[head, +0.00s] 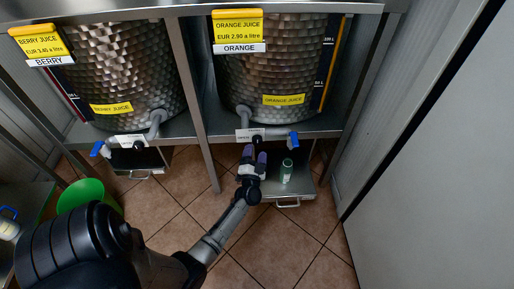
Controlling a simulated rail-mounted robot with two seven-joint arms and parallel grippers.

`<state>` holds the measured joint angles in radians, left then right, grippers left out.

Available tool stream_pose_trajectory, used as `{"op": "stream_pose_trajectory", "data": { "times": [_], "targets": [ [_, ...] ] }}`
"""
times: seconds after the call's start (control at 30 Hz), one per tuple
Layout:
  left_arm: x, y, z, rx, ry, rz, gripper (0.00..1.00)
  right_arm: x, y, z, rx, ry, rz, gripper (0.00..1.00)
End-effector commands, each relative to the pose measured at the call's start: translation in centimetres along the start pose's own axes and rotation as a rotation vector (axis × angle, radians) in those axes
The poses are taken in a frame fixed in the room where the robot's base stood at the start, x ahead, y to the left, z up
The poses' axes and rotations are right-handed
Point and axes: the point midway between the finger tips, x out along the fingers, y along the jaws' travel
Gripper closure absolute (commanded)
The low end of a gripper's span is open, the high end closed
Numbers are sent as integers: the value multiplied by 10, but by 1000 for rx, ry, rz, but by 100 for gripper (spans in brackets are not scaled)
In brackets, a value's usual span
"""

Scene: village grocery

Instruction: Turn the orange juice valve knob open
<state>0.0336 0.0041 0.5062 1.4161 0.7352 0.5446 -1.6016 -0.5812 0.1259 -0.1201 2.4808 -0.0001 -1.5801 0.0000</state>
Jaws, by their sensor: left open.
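The orange juice tank (270,65) stands on the right of the metal rack, with yellow and white labels. Its outlet pipe leads down to a valve with a blue knob (294,140) on its right end. A white label plate (246,135) sits left of the valve body. My left gripper (255,154) is open, its purple-grey fingers pointing up just below the valve body. It is left of the blue knob and apart from it, with nothing seen between the fingers. My right gripper is not in view.
A green bottle (286,171) stands on the metal tray (303,186) under the orange valve. The berry juice tank (122,70) and its blue-knobbed valve (97,149) are on the left. A rack post (194,110) stands between the tanks. A green bucket (85,192) is lower left.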

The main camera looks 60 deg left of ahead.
Motion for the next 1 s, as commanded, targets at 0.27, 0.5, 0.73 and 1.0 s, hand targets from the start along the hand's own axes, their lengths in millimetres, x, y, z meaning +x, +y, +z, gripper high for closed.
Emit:
{"op": "stream_pose_trajectory", "data": {
  "times": [0.27,0.5,0.73,1.0],
  "targets": [
    [31,1,1,0,1,0,31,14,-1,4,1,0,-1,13],
    [40,0,0,0,0,1,31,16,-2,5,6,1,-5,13],
    [40,0,0,0,0,1,31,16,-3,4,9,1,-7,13],
    [40,0,0,0,0,1,55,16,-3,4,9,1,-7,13]
  ]
}}
